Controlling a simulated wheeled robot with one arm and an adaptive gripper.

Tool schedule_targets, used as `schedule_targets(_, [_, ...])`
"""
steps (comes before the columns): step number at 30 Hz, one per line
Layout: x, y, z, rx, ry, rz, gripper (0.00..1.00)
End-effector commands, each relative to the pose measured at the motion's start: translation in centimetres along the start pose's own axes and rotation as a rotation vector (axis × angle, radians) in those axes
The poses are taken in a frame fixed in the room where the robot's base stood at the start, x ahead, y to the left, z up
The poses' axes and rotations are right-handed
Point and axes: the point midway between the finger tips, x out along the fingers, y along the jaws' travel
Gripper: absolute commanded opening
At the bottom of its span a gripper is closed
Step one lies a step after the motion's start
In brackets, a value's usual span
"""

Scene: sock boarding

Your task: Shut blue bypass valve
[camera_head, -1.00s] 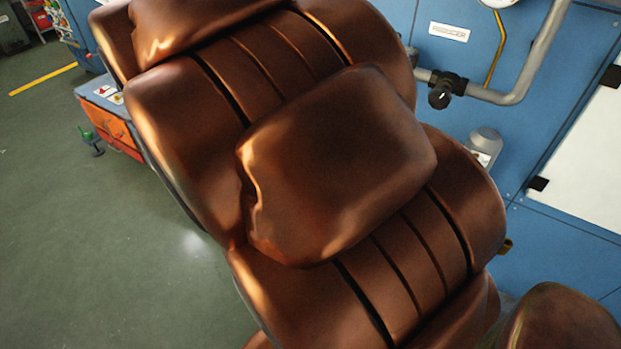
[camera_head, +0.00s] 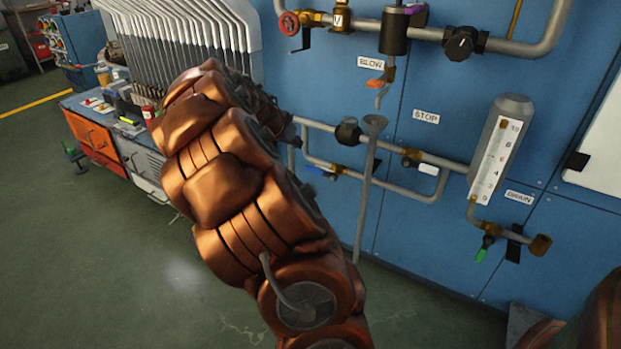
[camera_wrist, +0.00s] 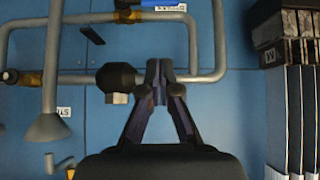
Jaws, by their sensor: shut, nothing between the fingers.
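The blue valve handle (camera_head: 322,172) is on the lower looped pipe of the wall panel, left of the funnel's down pipe. In the wrist view the blue handle (camera_wrist: 160,3) is at the top edge, partly cut off, and lies roughly along the pipe beside a brass valve body (camera_wrist: 126,15). My gripper (camera_wrist: 158,72) is shut and empty. Its fingertips overlap the straight pipe in the wrist view, beside a black fitting (camera_wrist: 115,77), apart from the blue handle. Whether they touch the pipe I cannot tell. In the head view my arm hides most of the gripper.
A white-handled valve (camera_head: 428,169), a funnel (camera_head: 374,124) and a gauge (camera_head: 497,150) with a green-handled drain valve (camera_head: 482,252) are to the right. Upright boards (camera_head: 190,35) stand at left; their dark edges (camera_wrist: 294,120) flank the gripper's right side.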

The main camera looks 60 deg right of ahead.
Motion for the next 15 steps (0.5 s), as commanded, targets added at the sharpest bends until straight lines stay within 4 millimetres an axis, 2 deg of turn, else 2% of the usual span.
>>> schedule_targets(1, [1.45, -0.12, 0.37, 0.011, 0.006, 0.0, 0.0])
schedule_targets(4, [2.3, -0.31, 0.14, 0.027, 0.015, -0.004, 0.0])
schedule_targets(15, [2.34, -0.4, 0.0, 0.032, 0.018, -0.005, 0.0])
